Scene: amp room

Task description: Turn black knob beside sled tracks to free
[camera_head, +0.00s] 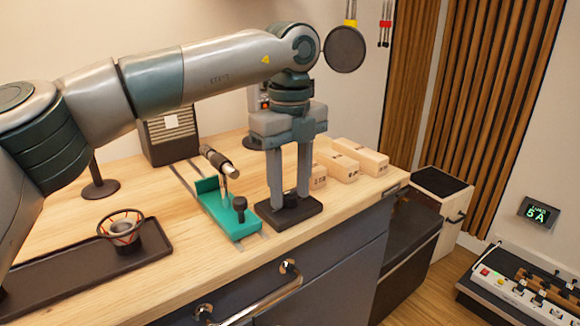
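A black base block (290,218) sits on the bench just right of the sled tracks (190,183). My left gripper (290,200) points straight down over this block, its fingers apart and its tips at the block's top. Something dark, likely the black knob, shows between the fingertips, mostly hidden by them. I cannot tell whether the fingers press on it. A teal sled (222,213) rides on the tracks and carries a small black knob (240,207) and a tilted microphone-like cylinder (217,160). My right gripper is not in view.
Several wooden blocks (360,157) lie right of the gripper. A black tray (75,272) with a shock-mount-like ring (121,232) is at front left. A speaker-like box (172,137) stands behind the tracks. A metal drawer handle (262,307) juts from the bench front.

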